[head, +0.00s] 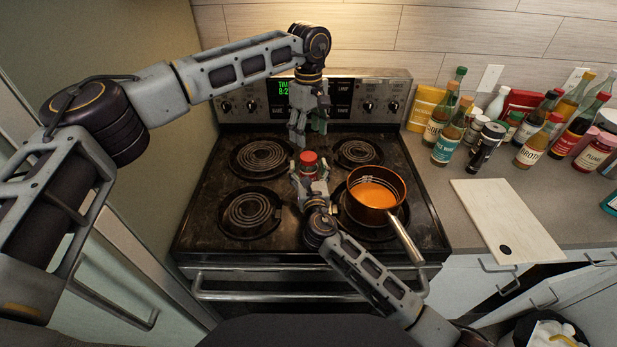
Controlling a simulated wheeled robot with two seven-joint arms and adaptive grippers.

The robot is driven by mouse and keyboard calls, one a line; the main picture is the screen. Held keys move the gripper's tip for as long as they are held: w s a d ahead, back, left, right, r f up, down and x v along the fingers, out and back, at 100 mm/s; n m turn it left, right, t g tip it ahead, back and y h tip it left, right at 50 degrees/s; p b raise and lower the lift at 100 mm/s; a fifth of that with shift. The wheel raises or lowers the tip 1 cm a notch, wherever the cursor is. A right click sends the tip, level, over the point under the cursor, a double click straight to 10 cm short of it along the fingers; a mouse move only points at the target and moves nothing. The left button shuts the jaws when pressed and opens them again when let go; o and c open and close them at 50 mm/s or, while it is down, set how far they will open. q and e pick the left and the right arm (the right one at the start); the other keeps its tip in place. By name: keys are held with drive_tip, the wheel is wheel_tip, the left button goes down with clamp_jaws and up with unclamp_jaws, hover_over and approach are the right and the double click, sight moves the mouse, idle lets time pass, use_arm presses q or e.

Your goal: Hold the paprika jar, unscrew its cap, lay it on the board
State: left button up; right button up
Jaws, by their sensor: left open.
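The paprika jar (309,172) is a small jar upright above the middle of the stove. Its red cap (308,158) is on top of it. My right gripper (310,184) comes up from below with its fingers around the jar's body and holds it; the fingers hide part of the jar. My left gripper (308,128) points down above and behind the cap, open and apart from it. The pale cutting board (505,220) lies on the counter at the right, bare, with a dark spot near its front end.
A copper saucepan (372,217) with orange liquid stands on the front right burner, close to my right gripper, its handle pointing forward. Several bottles and jars (448,139) crowd the counter behind the board. The left burners (252,212) are clear. A cabinet drawer is open below the counter.

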sight(308, 156)
clamp_jaws()
idle(0.8)
use_arm(q)
drive_tip(key=shift+f, duration=0.1)
drive_tip(key=shift+f, duration=3.95)
drive_tip(key=c, duration=1.1)
drive_tip(key=shift+n, duration=0.3)
